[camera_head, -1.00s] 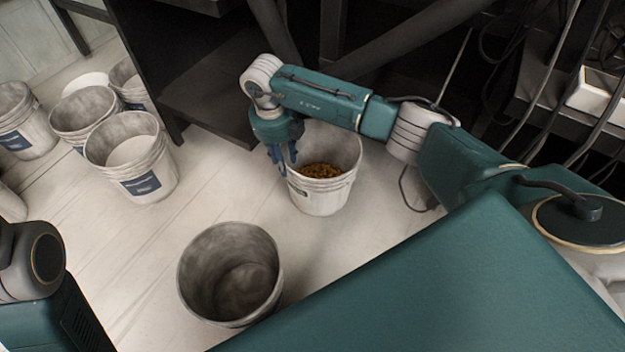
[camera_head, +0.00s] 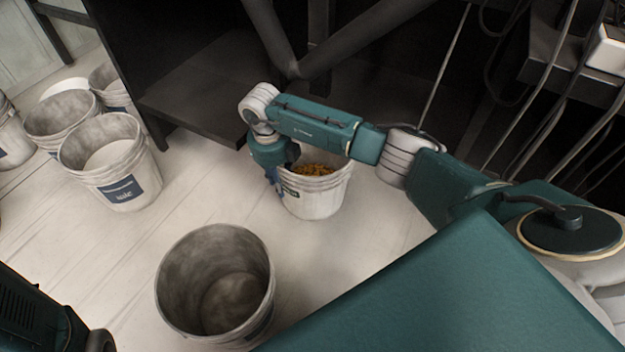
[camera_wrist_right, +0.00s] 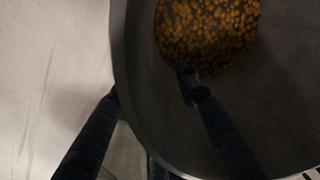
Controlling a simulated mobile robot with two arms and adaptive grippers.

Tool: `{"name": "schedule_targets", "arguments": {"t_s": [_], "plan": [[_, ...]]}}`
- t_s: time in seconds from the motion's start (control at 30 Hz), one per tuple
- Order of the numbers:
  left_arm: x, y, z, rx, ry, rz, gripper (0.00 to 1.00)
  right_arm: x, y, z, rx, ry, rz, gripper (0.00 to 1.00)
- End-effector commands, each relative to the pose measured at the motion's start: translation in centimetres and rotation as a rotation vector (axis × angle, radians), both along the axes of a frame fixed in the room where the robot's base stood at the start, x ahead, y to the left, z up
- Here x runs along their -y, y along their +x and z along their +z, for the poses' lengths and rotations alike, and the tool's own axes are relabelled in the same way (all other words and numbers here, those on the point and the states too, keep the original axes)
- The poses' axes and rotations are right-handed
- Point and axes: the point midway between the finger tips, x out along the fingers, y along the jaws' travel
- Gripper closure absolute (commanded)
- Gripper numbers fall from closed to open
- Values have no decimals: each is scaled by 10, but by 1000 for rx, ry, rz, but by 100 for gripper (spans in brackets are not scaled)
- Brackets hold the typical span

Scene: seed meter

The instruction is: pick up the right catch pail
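The catch pail (camera_head: 316,203) under my right arm is a whitish bucket standing upright on the floor, with orange-brown seed (camera_head: 312,169) inside. My right gripper (camera_head: 274,180) points down at the left side of its rim. In the right wrist view, the pail's rim and wall (camera_wrist_right: 125,60) pass between the spread fingers of the right gripper (camera_wrist_right: 148,86). One finger is outside the wall and the other is inside, over the seed (camera_wrist_right: 205,32). The fingers look open, with a gap around the wall. My left gripper is out of view; only part of my left arm shows at lower left.
An empty grey pail (camera_head: 215,285) stands nearer to me on the floor. Several white pails with blue labels (camera_head: 118,180) stand at the left. A dark cabinet (camera_head: 190,95) is behind. Cables (camera_head: 560,110) hang at the right. Pale floor is clear between the pails.

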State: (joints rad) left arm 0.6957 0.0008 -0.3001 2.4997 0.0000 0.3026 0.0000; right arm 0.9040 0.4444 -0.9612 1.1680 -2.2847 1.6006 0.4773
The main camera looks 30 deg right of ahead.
Motion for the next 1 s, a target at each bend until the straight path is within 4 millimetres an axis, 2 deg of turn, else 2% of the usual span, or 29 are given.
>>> {"name": "schedule_targets", "arguments": {"t_s": [0.27,0.4,0.43,0.87,1.0], "plan": [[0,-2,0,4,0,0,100,0,1,-1,2,1,0,68],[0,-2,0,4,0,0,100,0,1,-1,2,1,0,96],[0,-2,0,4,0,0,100,0,1,-1,2,1,1,100],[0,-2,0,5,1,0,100,0,2,1,6,0,0,100],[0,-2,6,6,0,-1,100,0,2,10,7,0,2,100]]}}
